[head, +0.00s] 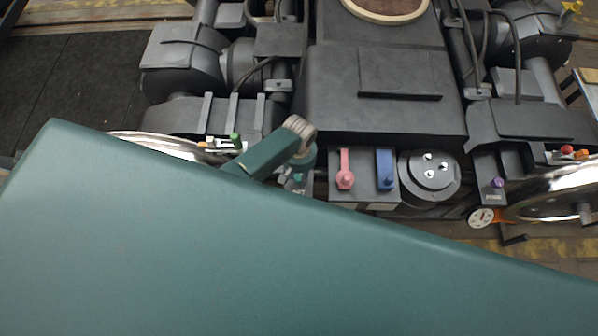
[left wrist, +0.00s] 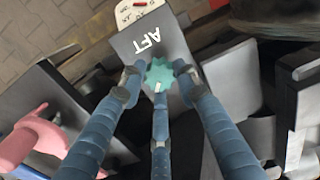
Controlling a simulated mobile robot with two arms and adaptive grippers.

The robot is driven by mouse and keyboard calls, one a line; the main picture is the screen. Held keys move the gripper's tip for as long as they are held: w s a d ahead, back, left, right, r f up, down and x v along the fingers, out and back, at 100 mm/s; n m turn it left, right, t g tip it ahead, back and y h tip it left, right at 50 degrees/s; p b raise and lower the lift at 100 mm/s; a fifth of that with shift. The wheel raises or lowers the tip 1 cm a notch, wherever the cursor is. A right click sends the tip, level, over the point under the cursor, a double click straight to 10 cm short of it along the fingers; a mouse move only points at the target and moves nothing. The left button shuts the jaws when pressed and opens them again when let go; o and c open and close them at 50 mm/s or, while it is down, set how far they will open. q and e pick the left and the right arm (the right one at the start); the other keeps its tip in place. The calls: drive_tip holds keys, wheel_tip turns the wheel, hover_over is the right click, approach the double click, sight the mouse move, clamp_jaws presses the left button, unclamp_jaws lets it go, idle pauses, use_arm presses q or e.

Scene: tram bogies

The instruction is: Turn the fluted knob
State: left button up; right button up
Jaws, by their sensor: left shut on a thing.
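The fluted knob (left wrist: 159,74) is teal, with a scalloped rim and a pale mark on its face. It sits on a grey panel (left wrist: 143,43) lettered AFT. In the left wrist view the blue fingers of my left gripper (left wrist: 161,86) are closed around the knob, with fingertips at its sides and lower edge. In the head view my left gripper (head: 299,172) is small and reaches down over the same panel, and it mostly hides the knob there. My right gripper is not in view.
A pink lever (head: 345,170) and a blue lever (head: 385,170) stand right of the knob, beside a round grey cap (head: 429,176). A purple knob (head: 497,182) and a white dial (head: 482,217) are further right. My own teal body hides the lower part of the head view.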

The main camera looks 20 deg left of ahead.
use_arm(q)
drive_tip(key=m, duration=0.3)
drive_tip(key=shift+r+m+p, duration=0.1)
drive_tip(key=shift+m+p, duration=0.3)
drive_tip(key=m, duration=0.3)
drive_tip(key=shift+m, duration=0.3)
drive_tip(key=m, duration=0.3)
drive_tip(key=shift+w+m+p, duration=0.1)
drive_tip(key=shift+m+p, duration=0.2)
drive_tip(key=shift+m, duration=0.1)
drive_tip(key=m, duration=0.9)
drive_tip(key=m+b, duration=0.1)
drive_tip(key=m, duration=0.2)
drive_tip(key=shift+d+m, duration=0.1)
drive_tip(key=shift+m, duration=0.2)
drive_tip(key=m, duration=0.4)
drive_tip(key=shift+b, duration=0.4)
drive_tip(key=shift+m+b, duration=0.35)
drive_tip(key=shift+m, duration=1.35)
